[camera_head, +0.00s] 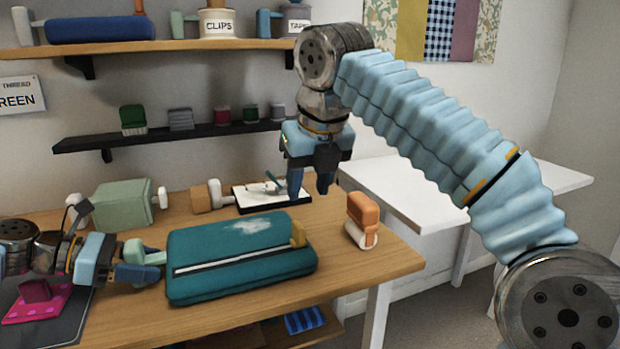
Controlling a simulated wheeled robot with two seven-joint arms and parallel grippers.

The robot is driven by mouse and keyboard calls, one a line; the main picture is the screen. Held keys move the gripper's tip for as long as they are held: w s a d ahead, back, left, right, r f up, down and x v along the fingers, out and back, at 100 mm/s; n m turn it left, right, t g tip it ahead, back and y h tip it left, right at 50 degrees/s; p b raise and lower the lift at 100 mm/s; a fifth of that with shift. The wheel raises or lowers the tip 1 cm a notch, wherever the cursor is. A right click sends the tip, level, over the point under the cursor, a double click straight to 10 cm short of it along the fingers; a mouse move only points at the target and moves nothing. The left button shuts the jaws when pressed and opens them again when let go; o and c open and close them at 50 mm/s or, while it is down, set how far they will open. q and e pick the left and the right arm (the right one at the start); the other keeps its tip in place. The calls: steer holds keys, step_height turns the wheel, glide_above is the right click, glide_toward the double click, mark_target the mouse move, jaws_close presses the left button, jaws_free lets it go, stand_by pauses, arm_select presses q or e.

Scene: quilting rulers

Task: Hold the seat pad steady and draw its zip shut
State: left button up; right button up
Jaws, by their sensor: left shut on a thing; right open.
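The teal seat pad (205,248) lies flat on the wooden table, with a pale worn patch on top. Its zip (235,259) shows as a whitish strip along the near side. A yellow zip pull (298,235) stands at the strip's right end. My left gripper (141,262) is at the pad's left edge, shut on a small pale tab (157,258) there. My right gripper (311,185) is open and empty, fingers pointing down, above and behind the zip pull and apart from it.
An orange-and-white object (362,220) stands right of the pad. A green block-like object (122,205) and a white tray (262,197) are behind it. A pink item (38,300) lies on a dark mat at the left. A white table (440,190) stands beyond. Shelves hang on the wall.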

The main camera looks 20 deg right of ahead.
steer(key=shift+s+r, duration=0.2)
steer(key=shift+r, duration=0.25)
arm_select(q)
steer(key=o, duration=1.5)
steer(key=shift+c, duration=0.2)
